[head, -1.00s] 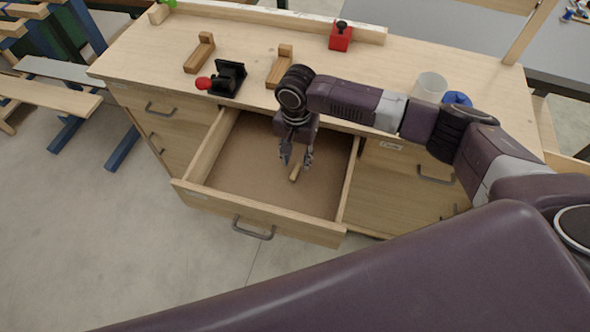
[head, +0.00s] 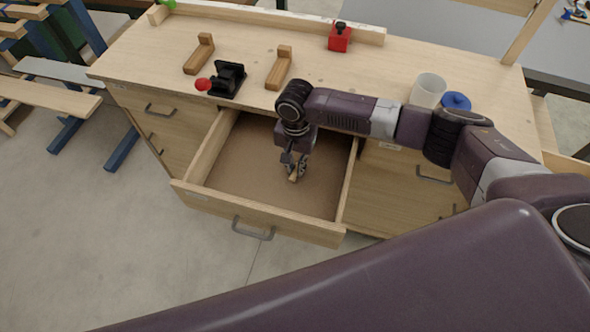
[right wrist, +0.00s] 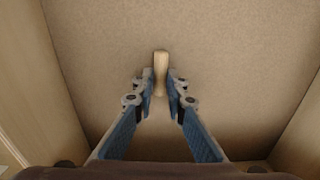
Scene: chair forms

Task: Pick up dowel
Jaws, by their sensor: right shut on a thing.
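The dowel (head: 293,178) is a short, light wooden peg low in the open drawer (head: 250,185). In the right wrist view the dowel (right wrist: 160,68) stands out beyond the fingertips, with its near part between them. My right gripper (head: 296,171) reaches down into the drawer and is shut on the dowel. In the right wrist view the blue-padded fingers of the gripper (right wrist: 160,92) are on both sides of it. The fingers hide part of the dowel in the head view. I cannot tell whether it touches the drawer floor. My left gripper is not in view.
Drawer walls surround the gripper; the front wall (head: 260,222) has a grey handle. The workbench top (head: 310,60) holds two wooden L-shaped pieces (head: 200,54), a black clamp with a red knob (head: 228,80), a red block (head: 339,38), a clear cup (head: 428,90) and a blue object (head: 456,102).

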